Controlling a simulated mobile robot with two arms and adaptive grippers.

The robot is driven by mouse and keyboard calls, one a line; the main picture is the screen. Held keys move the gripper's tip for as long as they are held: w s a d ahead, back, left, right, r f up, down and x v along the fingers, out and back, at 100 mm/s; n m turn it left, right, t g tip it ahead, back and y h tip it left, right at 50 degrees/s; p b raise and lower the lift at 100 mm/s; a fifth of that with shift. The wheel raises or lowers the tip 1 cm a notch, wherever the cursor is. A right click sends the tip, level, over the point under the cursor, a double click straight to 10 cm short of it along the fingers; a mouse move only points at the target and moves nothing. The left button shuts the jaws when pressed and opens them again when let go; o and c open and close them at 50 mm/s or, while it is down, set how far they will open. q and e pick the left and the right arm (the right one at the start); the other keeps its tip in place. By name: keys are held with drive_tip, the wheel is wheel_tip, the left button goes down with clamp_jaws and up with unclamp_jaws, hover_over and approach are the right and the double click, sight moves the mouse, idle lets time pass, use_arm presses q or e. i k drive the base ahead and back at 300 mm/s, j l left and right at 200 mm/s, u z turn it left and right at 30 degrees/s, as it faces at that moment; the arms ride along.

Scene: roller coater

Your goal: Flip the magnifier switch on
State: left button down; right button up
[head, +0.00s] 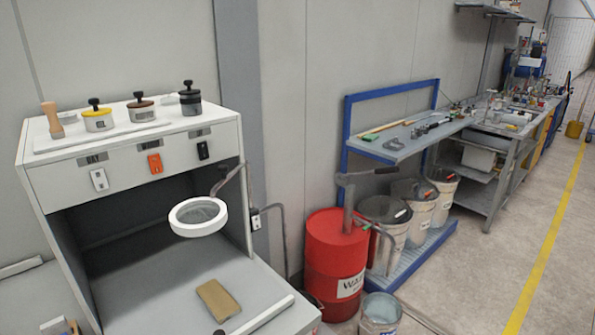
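A magnifier (199,217) with a round white rim hangs on a bent arm (229,178) inside the open front of a white cabinet (70,185). Its lens looks grey, and I cannot tell whether it is lit. A small white and black switch box (255,221) sits at the cabinet's right outer side. A white switch (99,180), an orange switch (155,164) and a black switch (203,150) are in a row on the cabinet's front panel. The view does not show which switch belongs to the magnifier, and their positions are too small to read. Neither gripper shows.
Several dark-knobbed pots, including a yellow one (98,118), stand on the cabinet top. A brown block (218,299) lies on the work surface below the magnifier. A red drum (335,262) and a metal bucket (380,314) stand to the right. Open floor lies further right.

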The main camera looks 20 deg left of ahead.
sight(255, 221)
drive_tip(key=u, duration=1.3)
